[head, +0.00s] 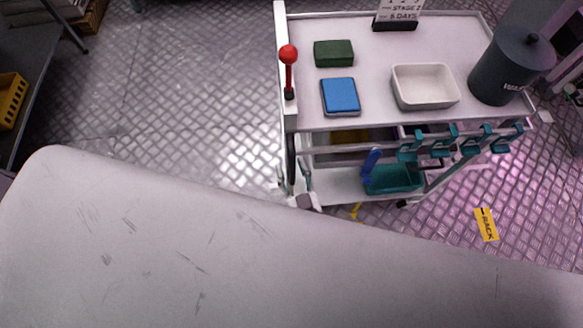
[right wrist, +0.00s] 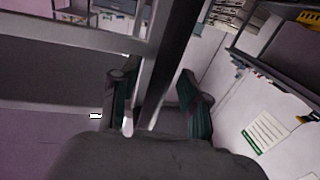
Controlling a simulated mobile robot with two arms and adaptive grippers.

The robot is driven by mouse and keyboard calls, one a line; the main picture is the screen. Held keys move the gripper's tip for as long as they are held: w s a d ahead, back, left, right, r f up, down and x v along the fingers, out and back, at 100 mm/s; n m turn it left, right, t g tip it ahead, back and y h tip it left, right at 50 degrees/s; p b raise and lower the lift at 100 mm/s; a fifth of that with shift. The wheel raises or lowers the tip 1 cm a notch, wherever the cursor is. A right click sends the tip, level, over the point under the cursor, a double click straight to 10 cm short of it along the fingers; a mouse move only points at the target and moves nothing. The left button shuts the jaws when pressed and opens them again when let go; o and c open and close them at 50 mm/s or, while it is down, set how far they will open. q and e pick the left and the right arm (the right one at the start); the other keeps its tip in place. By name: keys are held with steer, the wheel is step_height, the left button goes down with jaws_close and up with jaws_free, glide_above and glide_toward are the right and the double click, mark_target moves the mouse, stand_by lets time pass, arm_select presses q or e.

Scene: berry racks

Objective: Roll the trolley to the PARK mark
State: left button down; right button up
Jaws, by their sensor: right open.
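The white trolley (head: 290,118) stands in the upper right of the head view, with a top tray and lower shelves. My right gripper (right wrist: 160,115) shows in the right wrist view with its dark green-padded fingers apart. A grey bar (right wrist: 168,60) runs between or just beyond the fingers; I cannot tell whether they touch it. In the head view this gripper is not clearly visible, and a large pale shape, probably my own arm, covers the bottom. My left gripper is not in view. No mark reading PARK is seen. A yellow floor label (head: 487,225) seems to read RACK.
The trolley top carries a green block (head: 334,53), a blue box (head: 340,95), a white tub (head: 425,86) and a dark waste bin (head: 505,72). A red-knobbed lever (head: 289,56) stands at its left. Metal floor (head: 190,90) is clear left of it; a dark bench (head: 32,62) stands farther left.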

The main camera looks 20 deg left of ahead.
steer(key=v, duration=1.2)
steer(key=shift+f, duration=0.1)
steer(key=s+d+f+g+h, duration=0.15)
steer(key=d+f, duration=0.25)
steer(key=f, duration=0.4)
steer(key=s+d+f+m+g+h, duration=0.1)
steer(key=d+f+g+h, duration=0.2)
steer(key=f, duration=0.5)
steer(key=s+d+f+g, duration=0.2)
steer(key=d+f, duration=0.3)
steer(key=f, duration=0.3)
steer(key=s+d+f+m+g+h, duration=0.2)
steer(key=s+d+f+g+h, duration=0.2)
steer(key=s+d+f+g, duration=0.4)
steer(key=s+d+f, duration=0.4)
steer(key=s+d, duration=0.2)
steer(key=s, duration=0.1)
steer(key=shift+m+h+p, duration=0.35)
steer(key=shift+m, duration=0.05)
